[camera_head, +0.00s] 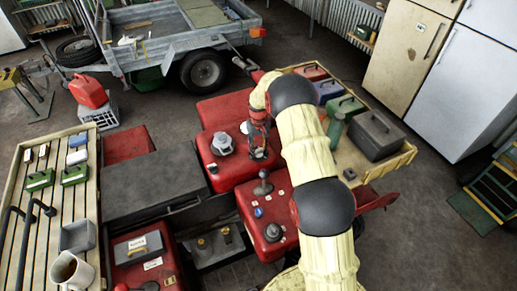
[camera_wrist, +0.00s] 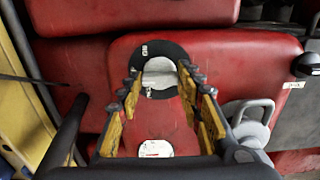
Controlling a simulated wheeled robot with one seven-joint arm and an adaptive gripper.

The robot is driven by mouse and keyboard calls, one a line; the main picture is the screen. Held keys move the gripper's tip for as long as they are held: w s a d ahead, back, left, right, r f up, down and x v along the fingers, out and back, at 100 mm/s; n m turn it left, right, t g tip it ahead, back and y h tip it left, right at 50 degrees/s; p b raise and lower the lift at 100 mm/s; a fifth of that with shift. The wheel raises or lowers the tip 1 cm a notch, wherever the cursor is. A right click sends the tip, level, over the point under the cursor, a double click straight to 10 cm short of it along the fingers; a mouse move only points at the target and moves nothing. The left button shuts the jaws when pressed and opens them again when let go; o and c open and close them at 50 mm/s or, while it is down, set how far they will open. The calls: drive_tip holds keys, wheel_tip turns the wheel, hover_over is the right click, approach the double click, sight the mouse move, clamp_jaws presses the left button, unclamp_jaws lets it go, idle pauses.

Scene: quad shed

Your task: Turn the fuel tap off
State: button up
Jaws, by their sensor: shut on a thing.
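The fuel tap (camera_wrist: 160,76) shows in the wrist view as a pale grey knob on a black round plate with small white marks, set on a red panel. My gripper (camera_wrist: 161,80) has its yellow-padded fingers on either side of the knob and is shut on it. The finger tips reach the plate's level. In the head view my gripper (camera_head: 258,148) points down at the red body of the quad (camera_head: 228,170) and mostly hides the tap. The knob's exact pointing direction is hard to read.
A grey cap (camera_head: 222,143) stands close left of my gripper. A black-knobbed lever (camera_head: 263,186) stands just in front. A wooden rack with boxes (camera_head: 402,160) lies to the right, and a slatted rack (camera_head: 38,205) to the left.

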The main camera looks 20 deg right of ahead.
drive_tip(key=o, duration=1.2)
drive_tip(key=shift+c, duration=0.2)
wheel_tip(320, 180, up, 12)
drive_tip(key=shift+w, duration=0.1)
drive_tip(key=s+a+r+t+b, duration=0.2)
drive_tip(key=s+a+r+b, duration=0.2)
drive_tip(key=s, duration=1)
drive_tip(key=s+a+r+t+b, duration=0.1)
drive_tip(key=s+a+r+b, duration=0.3)
drive_tip(key=s, duration=0.9)
drive_tip(key=s+a+r+t+b, duration=0.2)
drive_tip(key=s+a+r+b, duration=0.2)
drive_tip(key=s, duration=1)
drive_tip(key=a+b, duration=0.1)
drive_tip(key=a, duration=0.2)
drive_tip(key=shift+s+t, duration=0.3)
drive_tip(key=shift+s, duration=0.05)
